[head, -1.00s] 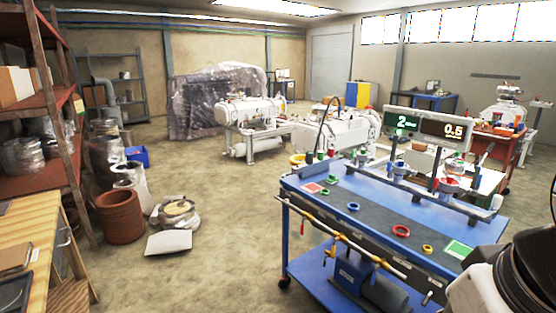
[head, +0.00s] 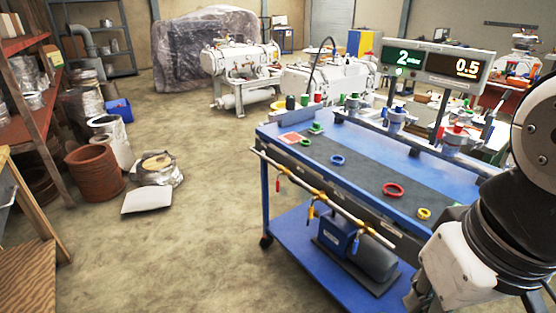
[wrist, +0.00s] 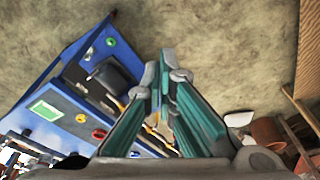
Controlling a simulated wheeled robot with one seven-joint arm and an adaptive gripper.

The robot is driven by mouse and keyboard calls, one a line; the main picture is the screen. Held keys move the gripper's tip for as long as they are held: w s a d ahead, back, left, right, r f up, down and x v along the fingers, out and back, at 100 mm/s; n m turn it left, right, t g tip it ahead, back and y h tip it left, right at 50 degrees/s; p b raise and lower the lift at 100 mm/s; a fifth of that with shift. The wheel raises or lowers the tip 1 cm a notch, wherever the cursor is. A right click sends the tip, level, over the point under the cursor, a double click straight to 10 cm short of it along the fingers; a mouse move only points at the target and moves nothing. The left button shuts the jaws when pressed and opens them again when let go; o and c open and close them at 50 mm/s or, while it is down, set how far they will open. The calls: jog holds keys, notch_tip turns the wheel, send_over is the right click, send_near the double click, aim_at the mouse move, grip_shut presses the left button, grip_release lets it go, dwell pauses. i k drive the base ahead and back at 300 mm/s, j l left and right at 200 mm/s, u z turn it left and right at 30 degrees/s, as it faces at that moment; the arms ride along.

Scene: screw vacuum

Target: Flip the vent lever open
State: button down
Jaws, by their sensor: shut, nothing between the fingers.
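A pipe (head: 300,184) with small valves runs along the front edge of the blue cart in the head view. Small levers with coloured handles hang from it, among them a red one (head: 277,184) at the left and a yellow one (head: 311,214) near the middle. I cannot tell which is the vent lever. My gripper (wrist: 160,88) is shut and empty in the wrist view, pointing down past the cart's front side. Its fingers hide part of the pipe. No lever is in its grasp.
The blue cart (head: 300,225) has a pump (head: 355,250) on its lower shelf. Coloured rings, such as a red one (head: 393,190), lie on its dark top mat. A display (head: 437,65) reads 2 and 0.5.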

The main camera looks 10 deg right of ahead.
aim_at(314, 199)
jog(key=i, duration=0.1)
jog(key=i+j+z, duration=0.1)
jog(key=i+j, duration=0.45)
jog(key=i, duration=0.2)
jog(key=l+z, duration=0.05)
